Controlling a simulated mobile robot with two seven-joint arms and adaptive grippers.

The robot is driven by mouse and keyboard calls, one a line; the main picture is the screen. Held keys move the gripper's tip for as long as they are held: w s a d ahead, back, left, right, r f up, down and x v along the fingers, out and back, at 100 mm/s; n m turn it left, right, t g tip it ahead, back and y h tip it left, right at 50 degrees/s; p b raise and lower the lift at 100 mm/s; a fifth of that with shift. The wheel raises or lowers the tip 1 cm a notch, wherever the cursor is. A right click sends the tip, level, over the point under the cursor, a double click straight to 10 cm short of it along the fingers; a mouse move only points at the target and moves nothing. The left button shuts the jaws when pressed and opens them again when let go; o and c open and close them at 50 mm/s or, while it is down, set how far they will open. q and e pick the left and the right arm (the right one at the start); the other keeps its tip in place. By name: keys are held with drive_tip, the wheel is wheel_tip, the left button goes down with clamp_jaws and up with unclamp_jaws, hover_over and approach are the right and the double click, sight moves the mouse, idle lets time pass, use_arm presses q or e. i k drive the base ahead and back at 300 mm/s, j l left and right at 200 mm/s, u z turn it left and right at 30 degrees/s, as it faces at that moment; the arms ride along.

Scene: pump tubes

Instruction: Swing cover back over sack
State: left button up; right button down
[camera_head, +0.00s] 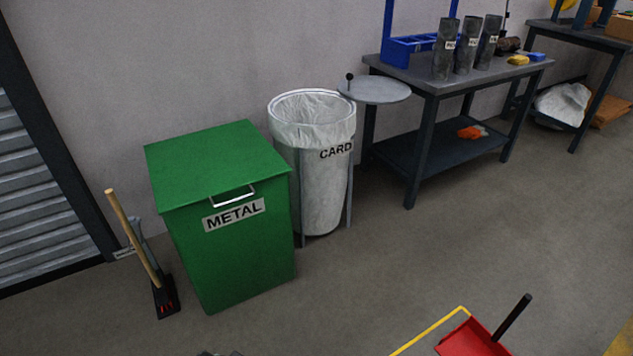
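A white sack (322,180) labelled CARD hangs in a round metal stand between the green bin and the workbench. Its mouth is uncovered, with the liner folded over the ring (312,93). A round grey cover (375,91) with a small black knob is swung out to the right of the sack, level and at about rim height. Its far right part reaches toward the bench. Neither of my grippers shows clearly. A small dark shape at the bottom edge is too little to identify.
A green METAL bin (222,215) with its lid down stands left of the sack. A workbench (462,80) with several dark tubes stands right. The floor before the sack is clear.

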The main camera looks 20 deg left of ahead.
sight(370, 90)
drive_tip(key=i+j+z, duration=0.7)
drive_tip(key=j, duration=0.2)
drive_tip(key=k+l, duration=0.05)
